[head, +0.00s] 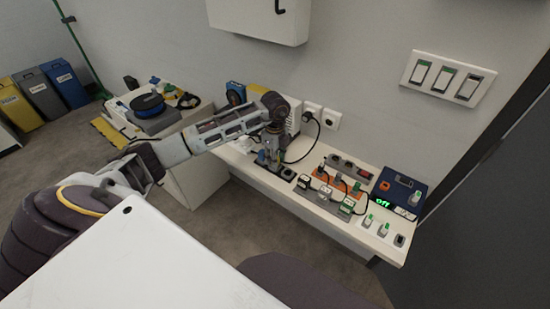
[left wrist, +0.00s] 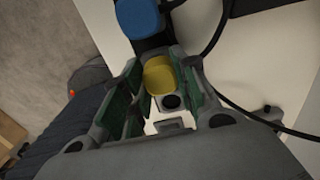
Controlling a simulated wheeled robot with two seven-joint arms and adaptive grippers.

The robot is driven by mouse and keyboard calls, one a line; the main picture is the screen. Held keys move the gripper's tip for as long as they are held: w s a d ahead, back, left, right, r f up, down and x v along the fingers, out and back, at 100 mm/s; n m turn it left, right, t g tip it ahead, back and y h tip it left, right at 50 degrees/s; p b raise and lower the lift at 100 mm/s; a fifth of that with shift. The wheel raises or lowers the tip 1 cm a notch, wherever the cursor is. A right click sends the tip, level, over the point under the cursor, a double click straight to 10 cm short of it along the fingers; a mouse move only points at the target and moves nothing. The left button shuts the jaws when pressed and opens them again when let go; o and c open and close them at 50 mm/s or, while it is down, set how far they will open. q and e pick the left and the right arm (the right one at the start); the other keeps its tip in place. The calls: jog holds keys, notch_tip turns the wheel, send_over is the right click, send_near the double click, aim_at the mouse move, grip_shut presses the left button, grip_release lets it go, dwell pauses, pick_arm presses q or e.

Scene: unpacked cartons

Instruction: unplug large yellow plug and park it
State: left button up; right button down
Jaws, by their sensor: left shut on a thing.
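In the left wrist view, the large yellow plug (left wrist: 158,76) sits between the green-lined fingers of my left gripper (left wrist: 160,88). The gripper is shut on it. In the head view, my left gripper (head: 268,158) points down over the dark socket strip (head: 286,175) at the left end of the white bench. The fingers mostly hide the plug there. I cannot tell whether the plug is seated in a socket or clear of it. A blue plug (left wrist: 140,17) is just beyond the yellow one in the wrist view. My right gripper is not in view.
Black cables cross the white bench (head: 335,223), one from the wall socket (head: 330,118). An orange socket block (head: 330,186), small switches and a blue device (head: 398,192) with a green display stand to the right. A side cabinet holds a blue-and-black reel (head: 147,104).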

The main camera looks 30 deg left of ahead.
pick_arm(q)
jog(key=shift+f, duration=0.1)
dwell(0.3)
jog(key=o, duration=1.2)
jog(key=shift+r, duration=6)
